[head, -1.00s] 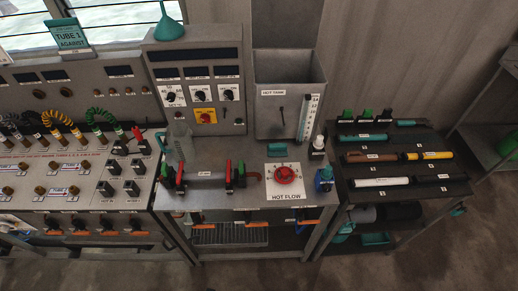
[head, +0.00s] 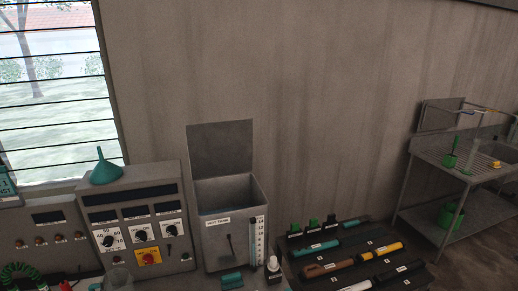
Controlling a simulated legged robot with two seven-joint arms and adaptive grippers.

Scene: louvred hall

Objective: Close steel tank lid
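The steel tank (head: 232,235) stands on the bench at the lower middle of the head view, with a "HOT TANK" label on its front and a scale strip on its right edge. Its square lid (head: 221,149) is raised upright at the back against the wall, so the tank is open at the top. A dark handle-like piece shows on the tank's front. Neither of my grippers is in view.
A control panel (head: 137,229) with knobs and a teal funnel (head: 105,168) on top stands left of the tank. A dark rack of labelled tubes (head: 350,255) is to the right. A metal sink table (head: 458,168) stands far right.

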